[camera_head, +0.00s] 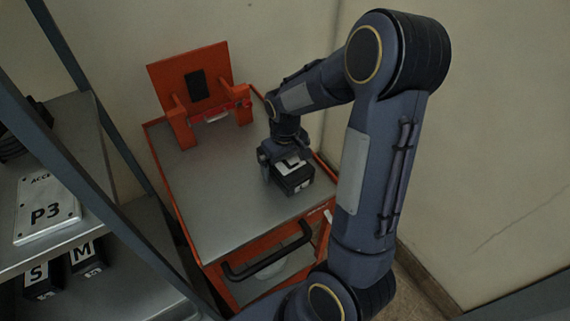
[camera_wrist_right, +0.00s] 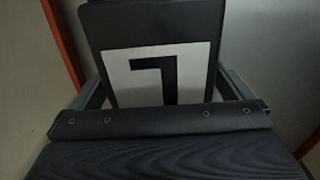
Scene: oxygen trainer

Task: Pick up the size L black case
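The size L black case (camera_head: 291,180) sits on the metal top of the orange cart, near its right front edge. Its white label with a black L also fills the middle of the right wrist view (camera_wrist_right: 160,72). My right gripper (camera_head: 283,163) is down over the case, with one finger on each side of it. In the right wrist view the fingers (camera_wrist_right: 165,90) lie close along both sides of the case; whether they press on it I cannot tell. My left gripper is not in view.
The orange cart (camera_head: 215,218) has a raised red-orange stand (camera_head: 190,75) at the back and a black handle (camera_head: 268,252) in front. At left a shelf holds a P3 box (camera_head: 47,208) and black S (camera_head: 41,278) and M (camera_head: 86,257) cases. The cart top's left part is clear.

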